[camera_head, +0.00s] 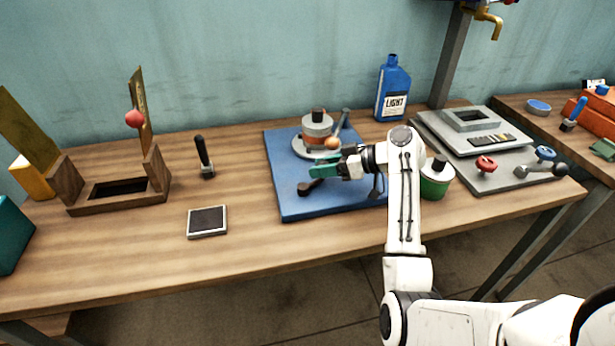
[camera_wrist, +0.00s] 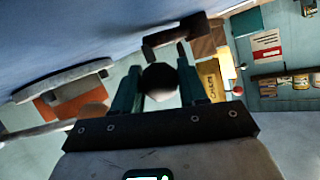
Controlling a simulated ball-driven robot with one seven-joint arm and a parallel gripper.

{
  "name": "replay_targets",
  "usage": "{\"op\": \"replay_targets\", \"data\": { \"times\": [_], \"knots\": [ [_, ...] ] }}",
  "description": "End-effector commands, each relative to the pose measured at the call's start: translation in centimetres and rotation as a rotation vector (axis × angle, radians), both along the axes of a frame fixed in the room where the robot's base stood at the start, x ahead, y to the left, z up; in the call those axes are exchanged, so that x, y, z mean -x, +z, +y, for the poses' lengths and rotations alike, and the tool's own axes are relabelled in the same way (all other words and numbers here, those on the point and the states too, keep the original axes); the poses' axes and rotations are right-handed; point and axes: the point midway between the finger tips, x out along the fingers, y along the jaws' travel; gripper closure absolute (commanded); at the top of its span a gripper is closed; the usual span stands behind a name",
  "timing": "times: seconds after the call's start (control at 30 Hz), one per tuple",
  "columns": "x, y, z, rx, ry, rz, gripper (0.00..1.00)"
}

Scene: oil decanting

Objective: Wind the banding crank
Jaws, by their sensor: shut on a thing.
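A blue board (camera_head: 285,205) lies on the bench and bears a round grey turntable (camera_head: 300,148) with a grey and orange, black-topped can (camera_head: 318,125). A dark crank (camera_head: 309,187) sits low at the board's front, partly hidden by my fingers. My gripper (camera_head: 325,168), with green fingers, reaches in from the right over the crank. In the wrist view, my gripper (camera_wrist: 158,76) is shut on a dark round knob (camera_wrist: 159,80) between the two fingers. The turntable (camera_wrist: 62,80) shows at the left there, tilted by the camera's angle.
A lever with an orange ball (camera_head: 332,142) stands beside the can. A green tin (camera_head: 435,180) stands close right of my wrist. A blue LIGHT bottle (camera_head: 393,90) is behind, and a grey plate with red and blue knobs (camera_head: 510,170) is right.

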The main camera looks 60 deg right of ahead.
Motion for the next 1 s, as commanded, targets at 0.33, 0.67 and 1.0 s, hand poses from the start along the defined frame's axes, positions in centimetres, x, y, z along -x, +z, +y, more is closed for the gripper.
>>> {"op": "replay_targets", "data": {
  "times": [0.33, 0.67, 1.0],
  "knots": [
    [0.2, 0.1, -0.2, 0.001, -0.002, -0.001, 0.52],
    [0.1, 0.1, -0.1, 0.000, -0.001, 0.000, 0.35],
    [2.4, 1.0, -1.0, 0.000, -0.004, -0.001, 0.35]
  ]
}}
